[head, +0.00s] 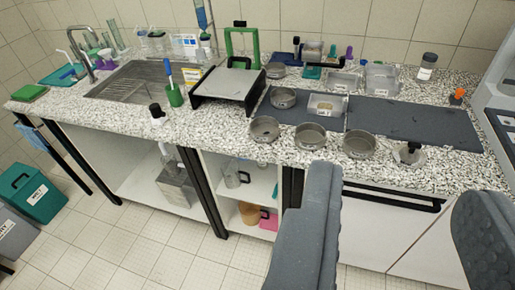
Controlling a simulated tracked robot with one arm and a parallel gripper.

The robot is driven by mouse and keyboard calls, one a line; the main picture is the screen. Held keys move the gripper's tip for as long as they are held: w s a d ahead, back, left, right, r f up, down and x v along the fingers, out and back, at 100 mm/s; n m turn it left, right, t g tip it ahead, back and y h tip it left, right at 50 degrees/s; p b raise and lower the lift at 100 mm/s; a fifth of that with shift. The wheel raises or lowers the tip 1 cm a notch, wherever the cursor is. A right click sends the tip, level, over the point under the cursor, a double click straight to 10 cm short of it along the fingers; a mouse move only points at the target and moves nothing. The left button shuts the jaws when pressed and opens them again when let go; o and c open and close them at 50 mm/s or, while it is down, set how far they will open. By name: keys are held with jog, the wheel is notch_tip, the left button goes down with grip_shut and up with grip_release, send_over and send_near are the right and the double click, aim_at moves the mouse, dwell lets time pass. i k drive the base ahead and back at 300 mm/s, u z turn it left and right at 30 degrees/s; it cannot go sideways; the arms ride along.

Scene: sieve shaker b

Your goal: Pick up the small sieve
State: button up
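Several shallow round grey metal sieves are on the speckled counter. Three stand in a row at its front: a left one (264,130), a middle one (310,137) and a right one (359,145). Another round sieve (283,98) stands behind them on a dark mat. It looks slightly smaller, but I cannot tell for sure which one is the small sieve. My gripper (402,190) is open and empty, its two dark fingers wide apart in the foreground. It appears nearer to the camera than the counter, apart from all the sieves.
A rectangular metal tray (327,106) sits on the dark mat (413,123). A knobbed metal piece (409,154) stands right of the sieve row. Clear boxes stand behind.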

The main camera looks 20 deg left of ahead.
aim_at(263, 129)
jog(key=k, duration=0.85)
jog(key=u, duration=0.4)
jog(key=i, duration=1.1)
jog(key=u, duration=0.45)
jog(key=i, duration=1.4)
jog(key=z, duration=0.3)
